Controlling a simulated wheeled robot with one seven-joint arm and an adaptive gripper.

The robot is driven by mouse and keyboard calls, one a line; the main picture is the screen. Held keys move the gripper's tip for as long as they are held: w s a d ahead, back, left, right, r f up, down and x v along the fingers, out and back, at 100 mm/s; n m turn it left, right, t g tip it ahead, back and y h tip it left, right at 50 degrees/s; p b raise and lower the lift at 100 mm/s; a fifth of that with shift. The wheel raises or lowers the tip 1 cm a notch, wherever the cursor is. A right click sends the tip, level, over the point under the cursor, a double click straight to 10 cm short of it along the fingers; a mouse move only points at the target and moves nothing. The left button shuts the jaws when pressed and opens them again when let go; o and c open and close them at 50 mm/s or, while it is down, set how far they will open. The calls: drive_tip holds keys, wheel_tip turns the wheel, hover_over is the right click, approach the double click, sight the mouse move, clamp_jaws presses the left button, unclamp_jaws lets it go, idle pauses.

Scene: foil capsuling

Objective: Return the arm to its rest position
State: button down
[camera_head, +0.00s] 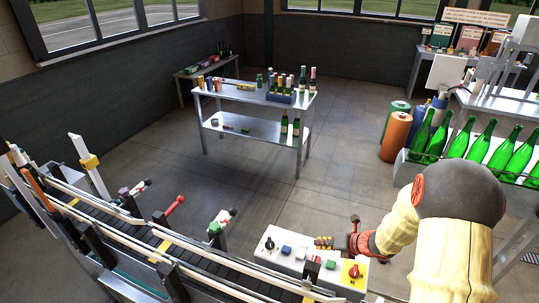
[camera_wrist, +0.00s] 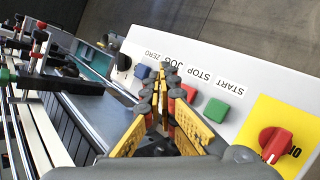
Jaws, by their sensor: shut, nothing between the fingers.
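A green START button (camera_wrist: 215,110) and a red STOP button (camera_wrist: 189,92) lie to the right of the fingers. A blue button (camera_wrist: 140,71) lies to their left. My arm reaches in from the right in the head view.
A red rotary switch (camera_wrist: 275,141) on a yellow plate stands near the fingers. A conveyor with rails (camera_head: 140,248) runs along the lower left. Green bottles (camera_head: 480,140) stand in a holder behind my arm. A metal table (camera_head: 240,92) stands farther back, with open floor before it.

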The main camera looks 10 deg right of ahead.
drive_tip(key=s+a+r+n+g+b, duration=0.2)
drive_tip(key=s+a+r+n, duration=0.3)
drive_tip(key=a+r+n, duration=0.4)
drive_tip(key=s+a+r+n+g+b, duration=0.1)
drive_tip(key=s+a+r+n, duration=0.35)
drive_tip(key=r+n, duration=0.4)
drive_tip(key=s+d+r+n+h+b, duration=0.1)
drive_tip(key=s+r+n+h+b, duration=0.2)
drive_tip(key=s+n, duration=1.4)
wheel_tip(320, 180, up, 3)
drive_tip(key=n+h, duration=0.1)
drive_tip(key=n, duration=0.3)
drive_tip(key=shift+d+r+t+h, duration=0.15)
drive_tip(key=shift+r+t+h, duration=0.05)
drive_tip(key=shift+t+h, duration=0.2)
